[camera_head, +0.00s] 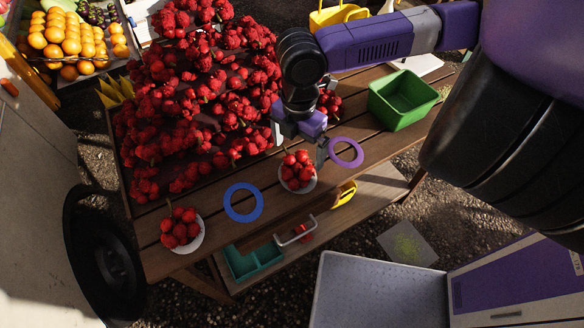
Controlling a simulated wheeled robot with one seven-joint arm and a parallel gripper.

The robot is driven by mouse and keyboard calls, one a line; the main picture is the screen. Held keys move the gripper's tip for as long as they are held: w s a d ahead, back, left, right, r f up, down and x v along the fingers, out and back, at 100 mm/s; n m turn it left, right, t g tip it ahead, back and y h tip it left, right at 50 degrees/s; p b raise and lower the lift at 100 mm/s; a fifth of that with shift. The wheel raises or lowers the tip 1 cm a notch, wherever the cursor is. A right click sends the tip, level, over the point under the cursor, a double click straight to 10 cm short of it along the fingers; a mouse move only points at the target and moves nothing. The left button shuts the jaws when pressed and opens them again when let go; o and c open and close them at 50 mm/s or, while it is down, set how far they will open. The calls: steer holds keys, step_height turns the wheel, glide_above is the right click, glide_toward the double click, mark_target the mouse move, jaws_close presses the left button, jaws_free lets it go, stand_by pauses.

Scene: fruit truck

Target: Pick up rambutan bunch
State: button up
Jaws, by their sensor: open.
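A rambutan bunch (297,168) of red fruit sits in a small white bowl (296,187) near the front edge of the wooden table. A second rambutan bunch (181,227) sits in another white bowl (190,243) at the table's left front. A large heap of rambutans (200,95) fills the table's back left. My gripper (308,150) is above and just beside the nearer-right bunch, pointing down. It is open; its fingertips are small in this view, and I cannot tell whether they touch the fruit.
A blue ring (243,202) lies between the bowls, and a purple ring (346,152) lies right of my gripper. A green bin (402,99) stands at the table's right. A teal tray (254,261) sits on the lower shelf. Bare planks lie between these items.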

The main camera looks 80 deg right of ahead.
mark_target(298, 164)
steer(key=shift+f, duration=0.85)
steer(key=shift+s+f+p, duration=0.1)
steer(key=shift+f+p, duration=0.5)
steer(key=shift+f, duration=2.35)
steer(key=c, duration=1)
